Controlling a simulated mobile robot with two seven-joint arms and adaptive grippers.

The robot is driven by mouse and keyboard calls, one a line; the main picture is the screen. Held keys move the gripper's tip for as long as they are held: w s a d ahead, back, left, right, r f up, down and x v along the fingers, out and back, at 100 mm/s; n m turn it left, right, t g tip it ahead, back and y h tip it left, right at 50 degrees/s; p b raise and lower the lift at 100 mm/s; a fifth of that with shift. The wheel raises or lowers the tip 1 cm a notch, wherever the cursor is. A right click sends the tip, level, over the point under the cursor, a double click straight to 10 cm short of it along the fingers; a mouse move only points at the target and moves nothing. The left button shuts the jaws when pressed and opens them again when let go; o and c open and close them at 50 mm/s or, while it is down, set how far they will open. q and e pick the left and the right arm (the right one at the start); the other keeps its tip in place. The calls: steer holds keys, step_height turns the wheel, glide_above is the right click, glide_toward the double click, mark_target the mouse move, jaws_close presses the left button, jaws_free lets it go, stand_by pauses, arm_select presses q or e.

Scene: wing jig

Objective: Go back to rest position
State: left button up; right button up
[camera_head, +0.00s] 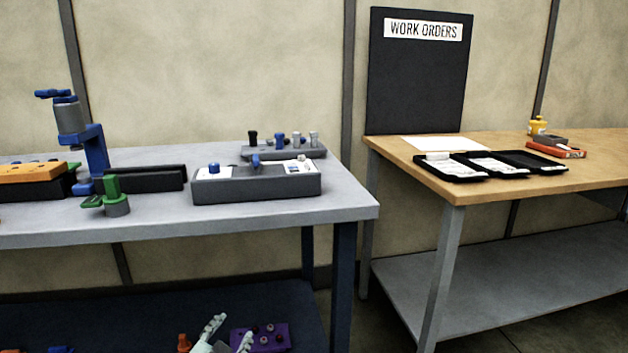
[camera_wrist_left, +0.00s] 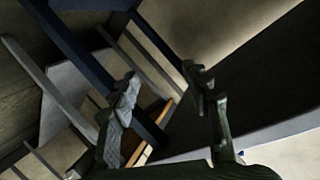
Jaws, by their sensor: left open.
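My left gripper (camera_head: 235,326) shows at the bottom of the head view, low in front of the grey workbench and its dark lower shelf. Its two pale fingers are spread apart with nothing between them. In the left wrist view the same gripper (camera_wrist_left: 160,72) has its fingers apart and empty, with table legs and a dark surface beyond them. My right gripper is in neither view.
The grey workbench (camera_head: 345,206) bears a blue-and-grey press (camera_head: 96,150), a green clamp (camera_head: 112,203) and a grey fixture box (camera_head: 255,188). A purple block (camera_head: 270,338) shows beside my left gripper. A wooden table (camera_head: 410,169) with black trays stands right, past a gap.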

arm_select(q)
steer(key=s+a+f+n+g, duration=0.2)
steer(key=s+a+f+g, duration=0.1)
steer(key=s+f, duration=0.4)
steer(key=s+a+f+n+g+y, duration=0.1)
steer(key=s+a+f+g, duration=0.2)
steer(key=s+f, duration=0.4)
steer(key=s+a+f+n+g+y, duration=0.1)
steer(key=s+a+f+g, duration=0.3)
steer(key=s, duration=1.1)
step_height(320, 180, down, 3)
steer(key=shift+r+n+g, duration=0.1)
steer(key=shift+n+g, duration=0.4)
steer(key=shift+n, duration=0.3)
steer(key=shift+s, duration=0.1)
